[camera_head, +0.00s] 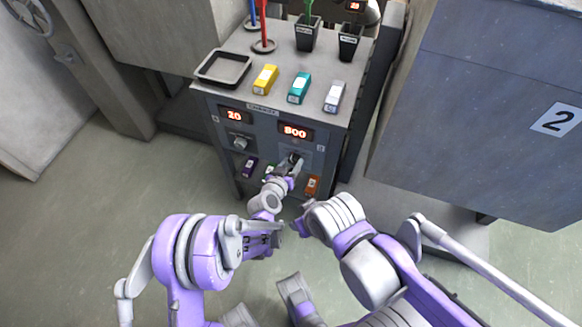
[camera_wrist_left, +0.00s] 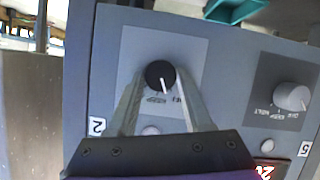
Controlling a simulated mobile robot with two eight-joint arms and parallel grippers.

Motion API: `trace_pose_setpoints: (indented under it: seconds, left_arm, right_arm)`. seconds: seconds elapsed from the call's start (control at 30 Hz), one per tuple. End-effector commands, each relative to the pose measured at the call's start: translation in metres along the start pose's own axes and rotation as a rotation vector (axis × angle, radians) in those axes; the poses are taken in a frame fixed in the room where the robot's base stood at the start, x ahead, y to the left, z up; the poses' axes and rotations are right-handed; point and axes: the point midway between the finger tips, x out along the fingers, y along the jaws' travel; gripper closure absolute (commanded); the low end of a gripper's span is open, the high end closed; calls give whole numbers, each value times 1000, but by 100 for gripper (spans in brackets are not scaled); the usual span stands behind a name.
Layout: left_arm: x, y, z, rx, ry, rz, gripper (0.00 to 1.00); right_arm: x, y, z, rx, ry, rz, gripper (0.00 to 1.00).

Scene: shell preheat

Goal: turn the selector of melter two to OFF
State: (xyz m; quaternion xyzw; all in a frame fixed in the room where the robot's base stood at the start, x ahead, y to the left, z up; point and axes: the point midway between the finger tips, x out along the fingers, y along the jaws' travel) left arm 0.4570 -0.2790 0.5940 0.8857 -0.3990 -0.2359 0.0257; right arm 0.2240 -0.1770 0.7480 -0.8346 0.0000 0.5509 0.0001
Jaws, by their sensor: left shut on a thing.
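The selector of melter two is a black round knob with a white pointer line (camera_wrist_left: 160,75). It sits on a lighter plate beside a label reading 2 (camera_wrist_left: 97,126). In the left wrist view the pointer runs down and slightly right, toward small lettering too blurred to read. My left gripper (camera_wrist_left: 160,84) is shut on this knob, one finger on each side. In the head view my left gripper (camera_head: 292,166) is at the right half of the grey panel, below the display reading 800 (camera_head: 295,132), and partly covers the knob.
The other knob (camera_head: 239,143) is grey, at left under a display reading 20 (camera_head: 233,115). On the cabinet top are a black tray (camera_head: 222,68), yellow (camera_head: 265,79), teal (camera_head: 299,88) and grey (camera_head: 334,96) blocks. A purple block (camera_head: 249,167) and an orange block (camera_head: 312,186) are lower down.

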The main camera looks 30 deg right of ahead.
Motion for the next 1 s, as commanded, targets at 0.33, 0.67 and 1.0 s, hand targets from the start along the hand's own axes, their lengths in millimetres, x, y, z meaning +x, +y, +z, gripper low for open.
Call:
trace_pose_setpoints:
  seconds: [0.33, 0.67, 1.0]
  left_arm:
    - [1, -4, 1, -228, -16, 95, 100]
    - [0, -4, 0, -326, -24, 138, 100]
    - [0, -4, -1, -340, -24, 143, 100]
  right_arm:
    - [29, 0, 10, 0, -11, 0, 50]
    - [38, 0, 12, 0, -14, 0, 50]
    - [38, 0, 13, 0, -14, 0, 50]
